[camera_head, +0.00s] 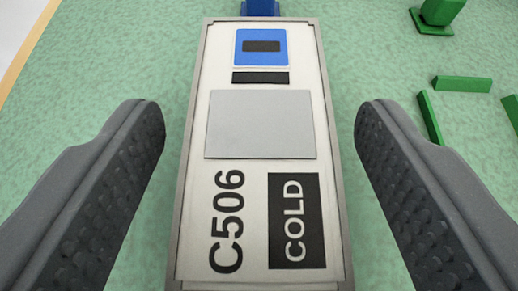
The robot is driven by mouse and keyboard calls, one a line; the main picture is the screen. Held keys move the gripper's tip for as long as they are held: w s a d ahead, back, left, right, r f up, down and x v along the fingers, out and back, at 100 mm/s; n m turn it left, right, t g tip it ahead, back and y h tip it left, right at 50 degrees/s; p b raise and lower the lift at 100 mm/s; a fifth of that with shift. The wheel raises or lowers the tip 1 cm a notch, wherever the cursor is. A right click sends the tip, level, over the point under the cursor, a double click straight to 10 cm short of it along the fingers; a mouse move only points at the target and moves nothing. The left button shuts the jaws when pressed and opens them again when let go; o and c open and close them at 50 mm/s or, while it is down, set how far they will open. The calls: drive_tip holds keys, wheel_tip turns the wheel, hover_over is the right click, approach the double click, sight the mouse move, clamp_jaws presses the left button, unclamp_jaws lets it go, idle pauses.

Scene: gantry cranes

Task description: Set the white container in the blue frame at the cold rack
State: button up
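The white container (262,175) lies below my gripper in the middle of the view. It has a grey rim, a grey plate, a blue panel and the labels "C506" and "COLD". My gripper (262,140) is open, with one dark finger on each side of the container. Green floor shows between each finger and the container's long sides, so the fingers appear apart from it. A blue piece (262,10) shows at the top edge behind the container; I cannot tell whether it is part of the blue frame. The cold rack is not recognisable here.
A green post on a base (434,18) stands at the upper right. Green low bars (462,83) lie right of the container, near the right finger. A tan edge with a white area (28,45) is at the upper left. The green floor left of the container is clear.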

drive_tip(key=shift+s+r, duration=0.1)
drive_tip(key=p+v, duration=0.3)
drive_tip(key=v, duration=0.8)
drive_tip(key=shift+s+r, duration=0.1)
drive_tip(key=shift+s, duration=0.3)
drive_tip(key=shift+w+r, duration=0.1)
drive_tip(key=w+a+r+t+h, duration=0.1)
drive_tip(key=w+r+h, duration=0.1)
drive_tip(key=r, duration=1)
drive_tip(key=w+a+r+t+h, duration=0.1)
drive_tip(key=r+h, duration=0.1)
drive_tip(key=r, duration=1)
drive_tip(key=s+a+r+y, duration=0.1)
drive_tip(key=s+a+r, duration=0.6)
drive_tip(key=r, duration=0.4)
drive_tip(key=s+a+r+y, duration=0.2)
drive_tip(key=s+a+r, duration=0.5)
drive_tip(key=a+r, duration=0.3)
wheel_tip(320, 180, up, 3)
drive_tip(key=shift+s+a+f+t+y, duration=0.15)
drive_tip(key=shift+s+a+t+y, duration=0.05)
drive_tip(key=shift+a+t+y, duration=0.1)
